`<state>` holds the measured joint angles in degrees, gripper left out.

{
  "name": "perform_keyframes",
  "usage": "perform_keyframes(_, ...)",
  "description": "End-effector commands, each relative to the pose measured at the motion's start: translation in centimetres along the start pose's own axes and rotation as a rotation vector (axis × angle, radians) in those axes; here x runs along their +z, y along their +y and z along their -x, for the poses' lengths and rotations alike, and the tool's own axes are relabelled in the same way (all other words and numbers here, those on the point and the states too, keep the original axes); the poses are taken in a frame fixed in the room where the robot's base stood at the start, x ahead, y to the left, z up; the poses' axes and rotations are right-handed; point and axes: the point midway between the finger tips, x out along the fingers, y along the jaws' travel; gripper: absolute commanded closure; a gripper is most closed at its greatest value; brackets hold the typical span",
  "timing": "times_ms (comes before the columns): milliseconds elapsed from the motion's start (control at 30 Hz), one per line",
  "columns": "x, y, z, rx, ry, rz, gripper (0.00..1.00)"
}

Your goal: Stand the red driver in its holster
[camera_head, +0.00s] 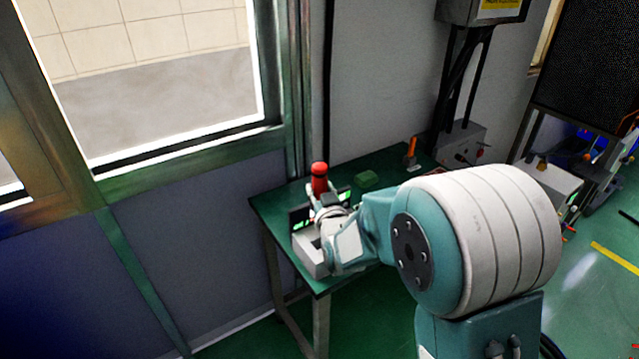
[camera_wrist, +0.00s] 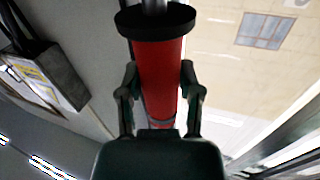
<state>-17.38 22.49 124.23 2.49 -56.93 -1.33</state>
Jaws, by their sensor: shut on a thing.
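The red driver (camera_head: 319,178) stands roughly upright above the green table in the head view, its red end up. In the wrist view the red driver (camera_wrist: 158,72) lies between the two fingers of my gripper (camera_wrist: 159,85), which are shut on it. A black collar and a grey shaft show beyond the fingers there. I cannot tell which thing is the holster, nor whether the driver's lower end touches anything.
The green table (camera_head: 275,206) stands against the wall, beside a window. A dark panel with green marks (camera_head: 301,216) stands near my gripper. My arm covers the table's right side.

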Motion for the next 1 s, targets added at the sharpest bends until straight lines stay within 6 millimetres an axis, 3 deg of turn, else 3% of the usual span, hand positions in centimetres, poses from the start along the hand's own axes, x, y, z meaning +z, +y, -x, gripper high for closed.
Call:
perform_keyframes(900, 5.9, 0.1, -0.1, 0.001, 0.001, 0.0, 1.0)
perform_keyframes(1000, 5.8, 0.1, 0.0, 0.001, 0.004, 0.0, 1.0)
